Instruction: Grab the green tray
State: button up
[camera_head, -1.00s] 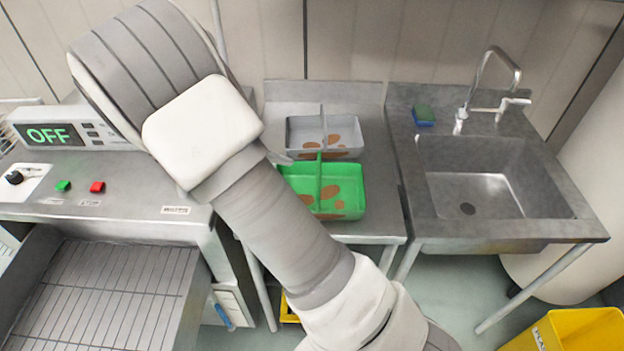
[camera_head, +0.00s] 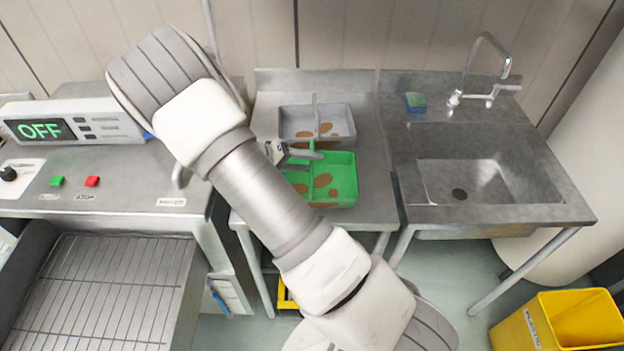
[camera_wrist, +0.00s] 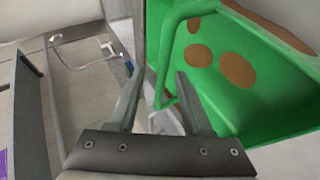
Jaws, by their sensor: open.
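The green tray (camera_head: 345,172) has brown patches inside and sits on the steel table, in front of a grey tray (camera_head: 345,122). In the wrist view the green tray (camera_wrist: 205,75) fills the upper right, seen tilted and close. My gripper (camera_head: 290,153) is at the tray's back left in the head view, near its central handle. In the wrist view my gripper (camera_wrist: 157,92) is open, and a green edge or handle bar of the tray shows between the fingers. I cannot tell whether they touch it. My arm hides the tray's left part.
A steel sink (camera_head: 480,165) with a tap and a green-blue sponge (camera_head: 415,101) is on the right. A control panel reading OFF (camera_head: 40,130) and a wire rack (camera_head: 105,270) are on the left. A yellow bin (camera_head: 570,320) stands at the lower right.

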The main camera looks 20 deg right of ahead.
jog(key=p, duration=0.1)
send_over(320, 180)
notch_tip(320, 180, down, 2)
jog(key=shift+f, duration=0.25)
grip_shut()
dwell(1.1)
